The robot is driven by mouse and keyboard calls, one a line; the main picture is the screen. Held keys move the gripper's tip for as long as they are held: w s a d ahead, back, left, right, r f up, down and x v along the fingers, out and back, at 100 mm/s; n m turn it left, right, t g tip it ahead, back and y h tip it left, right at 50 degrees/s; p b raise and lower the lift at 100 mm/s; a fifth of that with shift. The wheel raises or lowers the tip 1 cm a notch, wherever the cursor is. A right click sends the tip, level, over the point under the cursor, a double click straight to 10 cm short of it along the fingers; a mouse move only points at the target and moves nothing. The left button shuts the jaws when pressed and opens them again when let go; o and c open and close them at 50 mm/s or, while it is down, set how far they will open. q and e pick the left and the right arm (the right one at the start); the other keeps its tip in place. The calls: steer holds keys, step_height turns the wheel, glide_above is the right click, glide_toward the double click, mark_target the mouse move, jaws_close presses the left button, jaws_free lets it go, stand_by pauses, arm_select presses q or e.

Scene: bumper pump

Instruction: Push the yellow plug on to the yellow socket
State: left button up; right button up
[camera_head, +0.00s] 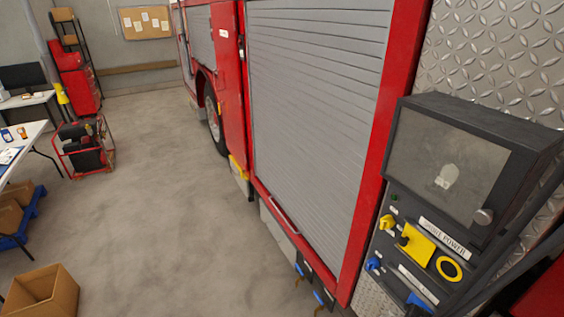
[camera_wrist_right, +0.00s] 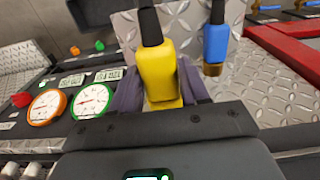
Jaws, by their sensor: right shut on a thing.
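My right gripper (camera_wrist_right: 160,88) is shut on the yellow plug (camera_wrist_right: 158,72) in the right wrist view. The plug sits upright between the two dark fingers, with a black cable end at its top. A yellow ring-shaped socket (camera_head: 449,269) with a dark centre is on the dark control panel at the lower right of the head view. A yellow square plate (camera_head: 416,244) is beside it. The socket cannot be made out in the wrist view, so the plug's distance from it cannot be told. My left gripper is in neither view.
A blue plug (camera_wrist_right: 215,43) hangs just right of the yellow one. Gauges (camera_wrist_right: 91,101) lie to its left. A screen housing (camera_head: 450,163) juts out above the panel. The red truck's shutter (camera_head: 315,110) is left of it. The floor (camera_head: 170,200) further left is open.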

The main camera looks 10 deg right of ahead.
steer(key=shift+w+r, duration=0.1)
steer(key=shift+w, duration=0.05)
steer(key=shift+w+a+r, duration=0.1)
steer(key=shift+w+a, duration=0.05)
steer(key=shift+w, duration=0.1)
steer(key=w+a+r+n, duration=0.3)
steer(key=w+a+r, duration=0.35)
steer(key=a, duration=0.45)
steer(key=w+a+r+n, duration=0.3)
steer(key=w+a+r, duration=0.4)
steer(key=a, duration=0.4)
steer(key=w+a+r+n, duration=0.2)
steer(key=a+r+n, duration=0.4)
steer(key=a, duration=0.6)
steer(key=s+a+r+n, duration=0.2)
steer(key=s+a+r, duration=0.4)
steer(key=r, duration=0.1)
steer(key=shift+s+n, duration=0.15)
steer(key=shift+n, duration=0.25)
